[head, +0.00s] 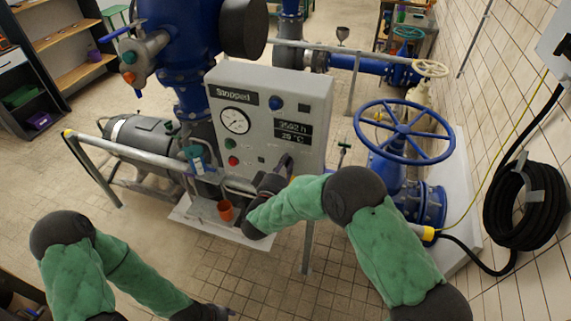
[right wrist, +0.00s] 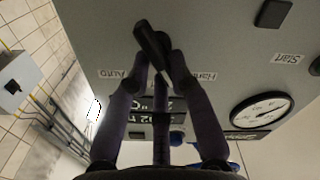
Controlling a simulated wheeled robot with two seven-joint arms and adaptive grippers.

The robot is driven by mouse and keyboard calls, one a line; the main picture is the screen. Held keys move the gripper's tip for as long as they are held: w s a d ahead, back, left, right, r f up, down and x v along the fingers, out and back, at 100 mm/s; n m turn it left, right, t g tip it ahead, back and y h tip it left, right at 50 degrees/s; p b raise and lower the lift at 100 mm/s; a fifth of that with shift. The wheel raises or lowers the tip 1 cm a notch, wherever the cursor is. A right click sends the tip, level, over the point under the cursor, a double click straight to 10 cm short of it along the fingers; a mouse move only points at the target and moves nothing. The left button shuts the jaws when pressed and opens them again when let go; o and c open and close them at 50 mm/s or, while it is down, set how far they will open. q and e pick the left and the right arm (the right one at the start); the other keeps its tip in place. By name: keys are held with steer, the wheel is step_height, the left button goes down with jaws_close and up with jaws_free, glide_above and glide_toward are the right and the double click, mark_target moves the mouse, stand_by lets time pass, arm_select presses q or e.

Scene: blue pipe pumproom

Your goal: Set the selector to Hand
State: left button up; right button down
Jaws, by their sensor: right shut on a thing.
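The grey control box (head: 262,85) stands in the middle of the head view, with its display reading "Stopped". In the right wrist view its face appears upside down. The black selector handle (right wrist: 150,40) sits between the "Auto" label (right wrist: 118,74) on the left and the "Hand" label (right wrist: 200,76) on the right. The handle stands slanted, and I cannot tell which label it points to. My right gripper (right wrist: 158,68) is shut on the handle; its fingers hide part of it. In the head view the right gripper (head: 284,170) is at the box's lower right. My left gripper (head: 222,313) is at the bottom edge, too little seen to judge.
The box face also carries a gauge (head: 235,121), a green button (head: 230,143) and a red button (head: 233,160). A rail (head: 130,150) runs at the left. A blue handwheel (head: 403,131) stands at the right.

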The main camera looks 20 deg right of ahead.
steer(key=shift+w+a+r, duration=0.15)
steer(key=shift+w+r, duration=0.05)
steer(key=shift+r, duration=0.2)
steer(key=c, duration=1.3)
jaws_free()
steer(key=shift+o, duration=0.8)
steer(key=shift+a+f, duration=0.1)
steer(key=shift+a, duration=0.05)
steer(key=v, duration=1.2)
steer(key=shift+f, duration=0.2)
steer(key=shift+w, duration=0.1)
